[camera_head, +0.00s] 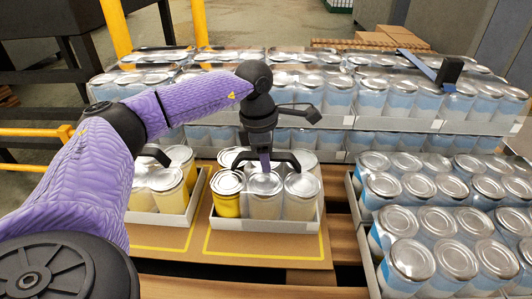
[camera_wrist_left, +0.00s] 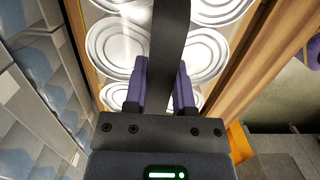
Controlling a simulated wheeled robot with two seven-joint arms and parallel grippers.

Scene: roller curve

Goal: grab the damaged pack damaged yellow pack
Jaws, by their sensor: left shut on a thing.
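A pack of yellow and cream cans in a white tray (camera_head: 265,225) is in the middle of the head view, with one strongly yellow can (camera_head: 227,205) at its front left. A black handle arches over its cans. My left gripper (camera_head: 265,160) is above this pack, shut on the black handle (camera_wrist_left: 171,50). In the left wrist view the purple fingers are on both sides of the handle, with round can lids below. I cannot tell whether the tray is clear of the surface. My right gripper is not in view.
Another yellow can pack (camera_head: 172,217) is just to the left, partly behind my left arm. Blue-and-white can packs (camera_head: 410,260) are close on the right, and more are stacked behind. Yellow outlines mark the cardboard (camera_head: 260,245) in front. A yellow rail (camera_head: 30,132) is at the left.

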